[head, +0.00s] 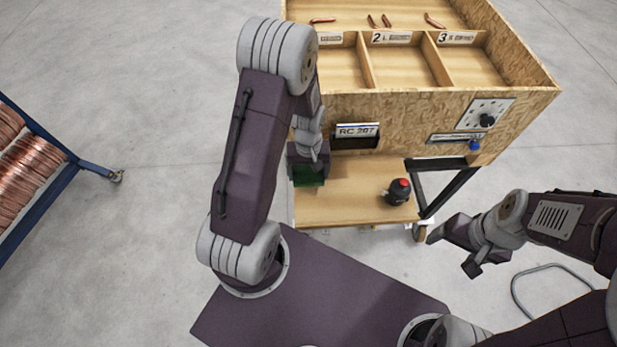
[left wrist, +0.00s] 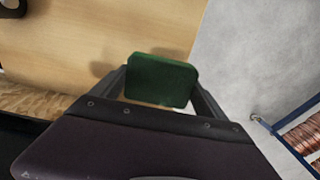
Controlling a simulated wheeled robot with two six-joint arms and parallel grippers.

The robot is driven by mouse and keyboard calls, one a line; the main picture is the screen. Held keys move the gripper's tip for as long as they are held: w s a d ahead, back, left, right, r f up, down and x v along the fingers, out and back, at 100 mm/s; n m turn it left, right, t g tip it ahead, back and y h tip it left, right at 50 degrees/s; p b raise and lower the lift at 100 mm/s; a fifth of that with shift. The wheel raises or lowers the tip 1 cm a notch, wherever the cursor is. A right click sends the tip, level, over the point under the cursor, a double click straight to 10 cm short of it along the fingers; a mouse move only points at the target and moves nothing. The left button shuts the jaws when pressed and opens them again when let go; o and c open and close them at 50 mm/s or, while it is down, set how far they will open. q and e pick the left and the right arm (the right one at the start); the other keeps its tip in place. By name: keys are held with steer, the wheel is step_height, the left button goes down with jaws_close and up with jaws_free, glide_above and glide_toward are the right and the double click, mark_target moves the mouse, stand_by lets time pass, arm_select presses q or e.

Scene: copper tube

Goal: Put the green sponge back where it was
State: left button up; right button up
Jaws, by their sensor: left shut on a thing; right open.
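The green sponge (head: 308,179) is at the left part of the cart's lower wooden shelf (head: 345,195); it also shows in the left wrist view (left wrist: 161,80). My left gripper (head: 308,172) is shut on the sponge, with one finger on each side of it. The left wrist view shows the wooden surface beyond the sponge. I cannot tell whether the sponge touches the shelf. My right gripper (head: 452,248) is open and empty, off to the right of the cart above the floor.
A dark bottle with a red cap (head: 397,191) stands on the shelf's right side. The upper wooden box (head: 410,65) has numbered compartments, copper pieces at the back, a label holder (head: 355,135) and a dial panel (head: 486,120). A blue rack of copper coils (head: 40,165) stands left.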

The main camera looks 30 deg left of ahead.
mark_target(309, 180)
arm_select(q)
step_height(309, 180, down, 4)
steer(key=shift+d+r+p, duration=0.15)
steer(key=shift+r+p, duration=0.05)
steer(key=shift+p, duration=0.25)
steer(key=shift+w+f, duration=0.1)
steer(key=shift+f, duration=0.15)
steer(key=shift+f, duration=0.1)
steer(key=shift+f, duration=0.1)
steer(key=o, duration=1.3)
